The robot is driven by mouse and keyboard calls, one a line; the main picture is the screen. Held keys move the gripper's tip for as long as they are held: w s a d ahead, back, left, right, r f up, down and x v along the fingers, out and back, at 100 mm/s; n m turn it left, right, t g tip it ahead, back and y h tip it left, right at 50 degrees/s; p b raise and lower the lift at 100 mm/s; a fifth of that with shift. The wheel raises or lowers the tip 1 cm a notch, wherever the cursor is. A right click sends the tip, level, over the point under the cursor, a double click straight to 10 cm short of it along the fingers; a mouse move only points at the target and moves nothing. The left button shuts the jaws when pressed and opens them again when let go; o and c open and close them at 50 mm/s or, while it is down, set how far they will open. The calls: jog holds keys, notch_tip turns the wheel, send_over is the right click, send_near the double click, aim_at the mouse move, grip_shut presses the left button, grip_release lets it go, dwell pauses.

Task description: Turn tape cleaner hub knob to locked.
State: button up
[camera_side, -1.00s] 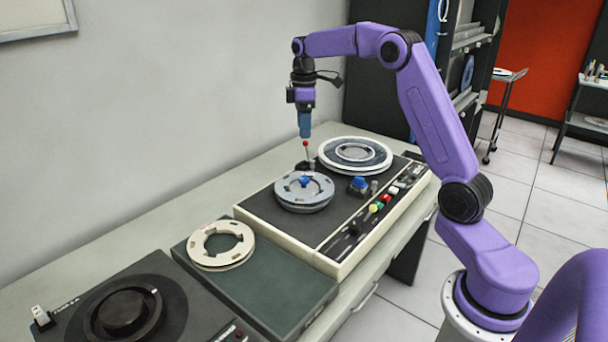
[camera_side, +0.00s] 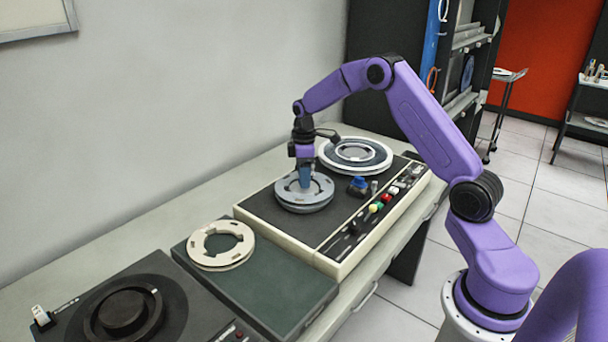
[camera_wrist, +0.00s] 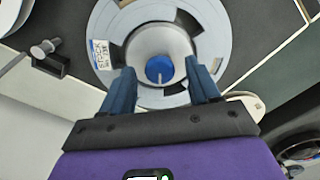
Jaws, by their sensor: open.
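The tape cleaner (camera_side: 265,226) is a dark-topped unit with a cream edge on the bench. A grey reel (camera_side: 318,199) sits on its near hub. The blue hub knob (camera_wrist: 159,69) shows at the reel's centre in the wrist view, with a pale line at its lower edge; in the side view my gripper hides it. My gripper (camera_wrist: 162,88) points down over the reel, its blue fingers open, one on each side of the knob. It also shows in the side view (camera_side: 305,185). I cannot tell whether the fingers touch the knob.
A second, white-rimmed reel (camera_side: 355,154) lies at the back of the unit. A blue-topped part (camera_side: 359,184) and several coloured buttons (camera_side: 386,198) line the right side. A cream ring (camera_side: 221,245) lies on the green-topped box (camera_side: 265,292) in front.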

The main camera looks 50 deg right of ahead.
jog(key=shift+f, duration=0.1)
jog(key=c, duration=1)
jog(key=shift+c, duration=0.2)
jog(key=shift+m, duration=0.4)
jog(key=m, duration=0.6)
jog(key=shift+m, duration=0.3)
jog(key=m, duration=0.6)
jog(key=shift+m, duration=0.4)
